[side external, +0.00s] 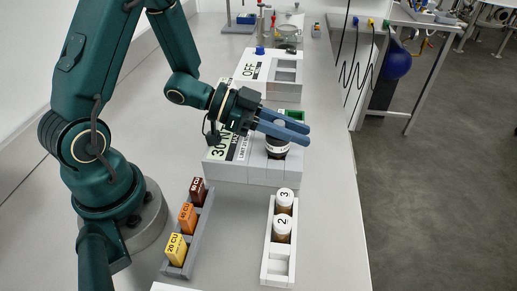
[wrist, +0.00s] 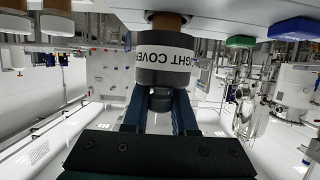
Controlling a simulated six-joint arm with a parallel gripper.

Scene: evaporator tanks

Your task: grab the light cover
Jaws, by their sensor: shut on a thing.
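The light cover (wrist: 165,66) is a dark cylinder with a white band reading "LIGHT COVER" and a narrower dark knob; the lettering is upside down in the wrist view. In the side external view the cover (side external: 277,149) is at the device with the "30" label, partly hidden under my fingers. My gripper (side external: 296,134) has its blue fingers level, one on each side of the knob. It is shut on the cover's knob, as the wrist view (wrist: 160,102) also shows. A brown bottle (wrist: 167,18) shows directly beyond the cover; whether they touch is unclear.
The grey device (side external: 232,170) has a green part (side external: 293,116) close behind my fingers. A second device labelled OFF (side external: 263,68) stands farther back. In front are a white rack (side external: 279,265) with bottles 2 and 3 and a grey rack (side external: 180,268) of coloured blocks.

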